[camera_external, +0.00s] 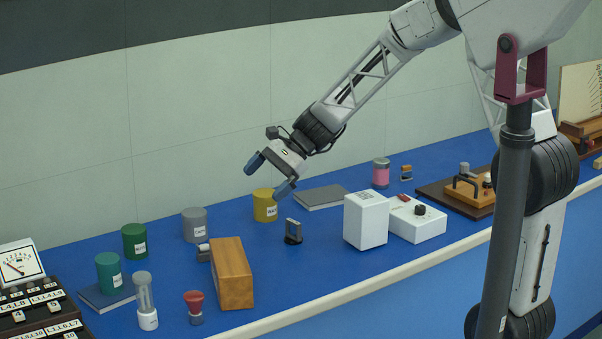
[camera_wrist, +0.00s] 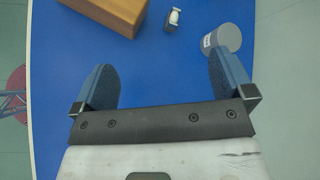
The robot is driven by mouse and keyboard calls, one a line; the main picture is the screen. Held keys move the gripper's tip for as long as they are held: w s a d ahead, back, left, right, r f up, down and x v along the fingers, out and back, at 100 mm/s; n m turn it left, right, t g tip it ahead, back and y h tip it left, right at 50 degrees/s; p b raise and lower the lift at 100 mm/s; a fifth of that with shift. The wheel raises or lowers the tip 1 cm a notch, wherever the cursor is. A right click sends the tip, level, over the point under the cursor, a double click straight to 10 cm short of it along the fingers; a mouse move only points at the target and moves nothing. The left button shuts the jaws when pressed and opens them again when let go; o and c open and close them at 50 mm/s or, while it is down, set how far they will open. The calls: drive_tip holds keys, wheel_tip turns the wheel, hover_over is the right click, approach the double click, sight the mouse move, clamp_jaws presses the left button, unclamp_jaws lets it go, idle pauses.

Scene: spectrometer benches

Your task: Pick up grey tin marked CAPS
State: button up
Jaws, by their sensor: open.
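The grey tin (camera_external: 195,224) stands upright on the blue bench, with a small white label too small to read. It also shows in the wrist view (camera_wrist: 226,37), at the upper right, just beyond the tip of the right finger. My gripper (camera_external: 267,178) is open and empty, above the bench and to the right of the grey tin in the external view. In the wrist view its two blue fingers (camera_wrist: 161,72) stand wide apart with only blue bench top between them.
A green tin (camera_external: 135,241) and a yellow tin (camera_external: 265,205) flank the grey one. A wooden block (camera_external: 232,273) and a small grey item (camera_external: 203,252) stand in front of it. A teal tin (camera_external: 109,273) rests on a dark book at left. A pale wall (camera_external: 70,150) runs behind.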

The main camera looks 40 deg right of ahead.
sight(198, 219)
drive_tip(key=w+a+f+m+t+y, duration=0.1)
drive_tip(key=w+f+m, duration=0.1)
drive_tip(key=w+f, duration=0.2)
drive_tip(key=w+a+f+m+t+y, duration=0.1)
drive_tip(key=w+f+m, duration=0.2)
drive_tip(key=w, duration=0.3)
drive_tip(key=w+a+f+m, duration=0.1)
drive_tip(key=w+f+m, duration=0.1)
drive_tip(key=w+f, duration=0.3)
drive_tip(key=shift+w+f+m+t+y, duration=0.25)
drive_tip(key=shift+w+m+t+y, duration=0.05)
drive_tip(key=shift+w+t+y, duration=0.15)
drive_tip(key=shift+x, duration=1.25)
drive_tip(key=shift+x, duration=2.6)
drive_tip(key=c, duration=1.1)
drive_tip(key=shift+r, duration=0.15)
